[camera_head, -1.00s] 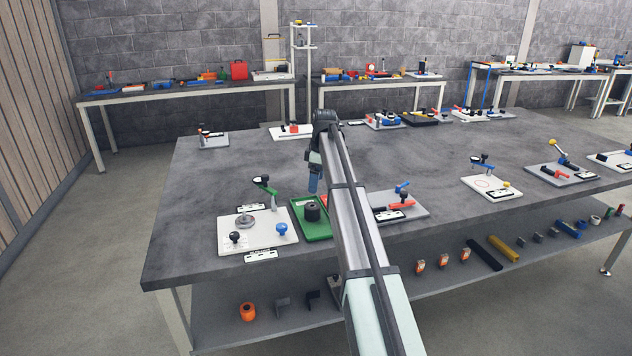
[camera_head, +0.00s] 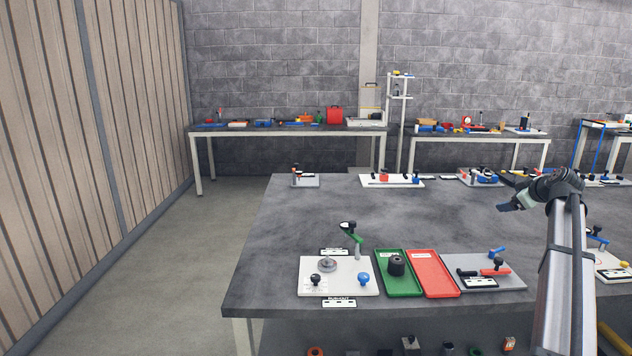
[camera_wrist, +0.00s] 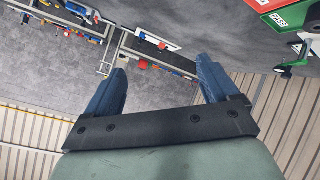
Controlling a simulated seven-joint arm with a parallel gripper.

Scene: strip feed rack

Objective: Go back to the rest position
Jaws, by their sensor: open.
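My gripper (camera_head: 512,205) is at the right of the head view, raised above the grey table (camera_head: 300,215) and clear of everything on it. In the wrist view its two blue fingers (camera_wrist: 162,88) stand wide apart with nothing between them. A green tray (camera_head: 397,289) with a dark cylinder (camera_head: 396,265) in it lies at the table's front, left of my arm. A red tray (camera_head: 432,272) lies against its right side and looks empty. In the wrist view the green tray (camera_wrist: 290,16) shows at the top right, with a PASS label.
A white plate (camera_head: 341,284) with a green-handled clamp (camera_head: 352,238) and knobs lies left of the green tray. A grey plate (camera_head: 500,275) with red and blue handles lies to the right. The table's middle is bare. More benches (camera_head: 290,130) stand along the back wall.

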